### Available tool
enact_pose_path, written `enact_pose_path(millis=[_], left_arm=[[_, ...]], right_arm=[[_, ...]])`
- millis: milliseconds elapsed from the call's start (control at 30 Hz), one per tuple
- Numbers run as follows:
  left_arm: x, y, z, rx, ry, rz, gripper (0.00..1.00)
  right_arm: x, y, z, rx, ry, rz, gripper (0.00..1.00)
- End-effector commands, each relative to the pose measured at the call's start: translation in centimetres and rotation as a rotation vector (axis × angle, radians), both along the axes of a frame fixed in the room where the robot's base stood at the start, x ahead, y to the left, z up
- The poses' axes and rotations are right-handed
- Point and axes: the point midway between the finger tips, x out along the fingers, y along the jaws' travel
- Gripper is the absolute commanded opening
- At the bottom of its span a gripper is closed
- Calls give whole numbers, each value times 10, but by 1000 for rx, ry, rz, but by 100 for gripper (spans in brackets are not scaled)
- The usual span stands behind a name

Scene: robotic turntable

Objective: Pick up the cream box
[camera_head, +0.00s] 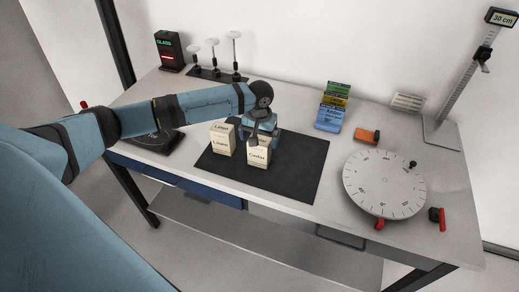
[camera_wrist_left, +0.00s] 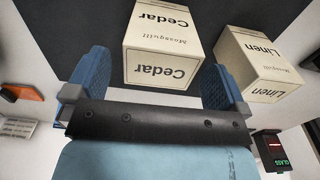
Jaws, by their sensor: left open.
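Two cream boxes stand upright on a black mat (camera_head: 300,165). The box labelled Cedar (camera_head: 258,155) is on the right, and the one labelled Linen (camera_head: 222,141) stands close to its left. In the left wrist view the Cedar box (camera_wrist_left: 163,45) shows between the two blue fingers, and the Linen box (camera_wrist_left: 260,65) is outside them to the right. My left gripper (camera_head: 262,132) is open, just behind and above the Cedar box in the head view. In the left wrist view the open gripper (camera_wrist_left: 155,75) shows no clear contact with the box. My right gripper is not in view.
A round white dial turntable (camera_head: 384,186) lies right of the mat. Behind it are a small orange object (camera_head: 367,136), a stack of coloured packs (camera_head: 332,106) and a height gauge (camera_head: 462,90). A GLASS display (camera_head: 169,52) stands back left. The mat's right part is clear.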

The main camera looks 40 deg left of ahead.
Motion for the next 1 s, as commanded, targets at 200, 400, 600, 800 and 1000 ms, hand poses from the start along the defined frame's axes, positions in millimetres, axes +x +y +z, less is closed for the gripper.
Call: enact_pose_path(millis=[200,400,600,800,1000], left_arm=[[0,1,-18,1,-1,0,100],[0,1,-18,0,-1,0,100],[0,1,-18,0,-1,0,54],[0,1,-18,1,-2,0,45],[1,1,-14,1,-3,0,45]], right_arm=[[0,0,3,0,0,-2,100],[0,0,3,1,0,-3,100],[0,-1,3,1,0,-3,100],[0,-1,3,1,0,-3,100],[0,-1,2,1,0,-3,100]])
